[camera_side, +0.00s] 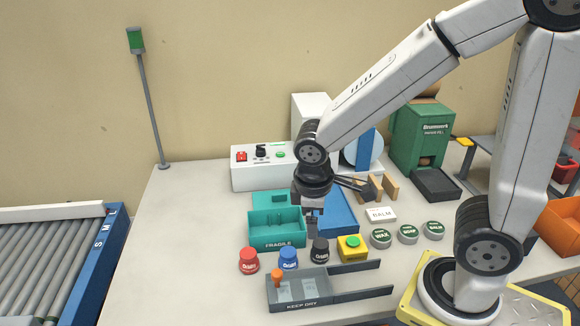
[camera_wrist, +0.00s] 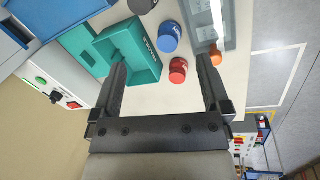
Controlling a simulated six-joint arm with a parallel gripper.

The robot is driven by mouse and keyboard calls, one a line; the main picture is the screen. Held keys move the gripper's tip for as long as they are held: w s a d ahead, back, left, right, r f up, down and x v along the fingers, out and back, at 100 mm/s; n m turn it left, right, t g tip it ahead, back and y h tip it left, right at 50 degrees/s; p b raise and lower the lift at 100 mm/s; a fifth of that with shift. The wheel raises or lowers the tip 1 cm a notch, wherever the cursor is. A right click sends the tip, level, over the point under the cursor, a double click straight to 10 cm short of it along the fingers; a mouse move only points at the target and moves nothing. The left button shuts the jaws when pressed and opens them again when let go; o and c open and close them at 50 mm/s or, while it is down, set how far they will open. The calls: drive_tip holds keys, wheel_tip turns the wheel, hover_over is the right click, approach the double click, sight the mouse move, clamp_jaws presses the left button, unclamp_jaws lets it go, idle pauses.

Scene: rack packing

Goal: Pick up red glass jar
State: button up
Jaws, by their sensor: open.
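The red glass jar (camera_side: 249,260) stands on the table at the left end of a row of jars. It also shows in the wrist view (camera_wrist: 178,71), between my two fingers and beyond their tips. My gripper (camera_side: 312,215) is open and empty, pointing down above the table, up and to the right of the red jar in the side view. In the wrist view my gripper (camera_wrist: 160,70) has its fingers wide apart, and nothing is between them at finger height.
A blue jar (camera_side: 288,258) and a black jar (camera_side: 320,250) stand right of the red jar. The teal FRAGILE box (camera_side: 277,243) is behind them. The grey KEEP DRY tray (camera_side: 300,305) is in front, with an orange-capped item (camera_side: 277,276). Table left of the red jar is clear.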

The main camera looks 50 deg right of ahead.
drive_tip(key=n+h, duration=0.2)
drive_tip(key=n, duration=0.2)
drive_tip(key=n+t+h, duration=0.7)
drive_tip(key=n, duration=0.8)
hover_over(249, 254)
drive_tip(key=s+a, duration=0.3)
drive_tip(key=a, duration=0.2)
drive_tip(key=f, duration=1.2)
drive_tip(key=shift+d+f, duration=0.2)
drive_tip(key=shift+d, duration=0.05)
drive_tip(key=shift+f, duration=0.2)
drive_tip(key=shift+x, duration=1.3)
drive_tip(key=shift+d, duration=0.1)
drive_tip(key=shift+x, duration=2.5)
drive_tip(key=shift+w, duration=0.1)
